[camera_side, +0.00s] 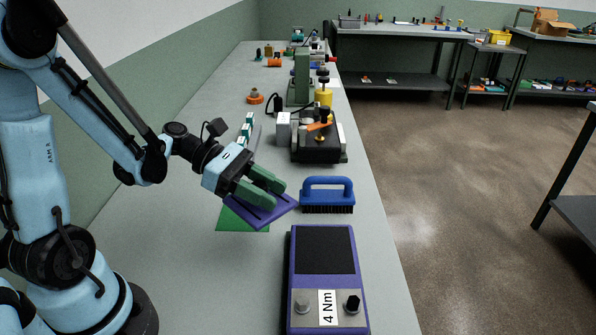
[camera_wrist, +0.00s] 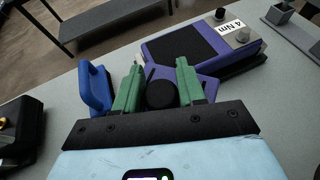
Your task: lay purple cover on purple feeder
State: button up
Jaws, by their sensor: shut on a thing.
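The purple cover (camera_side: 280,212) is a flat plate held tilted in my gripper (camera_side: 273,194), low over the bench. In the wrist view the cover (camera_wrist: 160,74) shows between the green fingers of my gripper (camera_wrist: 160,66), with a round black knob (camera_wrist: 161,95) on it. The fingers are shut on the cover. The purple feeder (camera_side: 364,290) is a long purple box on the bench, nearer the side camera and right of my gripper. Its top has a dark rectangular area and a "4 Nm" label. It also shows in the wrist view (camera_wrist: 208,44), beyond the cover and apart from it in the side view.
A blue-handled brush (camera_side: 328,186) stands just behind the feeder, right of my gripper. A green sheet (camera_side: 240,222) lies under the cover. A black fixture (camera_side: 318,150) stands farther back. The bench left of the feeder is clear.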

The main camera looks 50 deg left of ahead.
jog(key=w+a+r+n+t+y, duration=0.1)
jog(key=w+r+n+t+y, duration=0.2)
jog(key=r, duration=0.6)
jog(key=w+a+r+n+t+y, duration=0.1)
jog(key=w+r+n+t+y, duration=0.2)
jog(key=r, duration=0.6)
jog(key=shift+a+n+t+y, duration=0.35)
jog(key=shift+n+y, duration=0.65)
jog(key=shift+n, duration=0.6)
jog(key=shift+w, duration=0.1)
jog(key=w+d+f+m+g+h, duration=0.2)
jog(key=d+f+m+g+h, duration=0.45)
jog(key=d+m+h, duration=0.35)
jog(key=shift+s+d+f+m+g+y, duration=0.15)
jog(key=shift+s+d+f+m+g, duration=0.85)
jog(key=shift+f+m+g, duration=0.55)
jog(key=shift+s+d+f+m+g+y, duration=0.2)
jog(key=shift+s+d+f+m+g, duration=0.95)
jog(key=shift+f+g, duration=0.6)
jog(key=shift+s+d+f+m+g+y, duration=0.15)
jog(key=shift+s+d+f+m+g, duration=0.75)
jog(key=shift+f+m+g, duration=0.8)
jog(key=shift+r+n, duration=0.2)
jog(key=shift+n, duration=0.1)
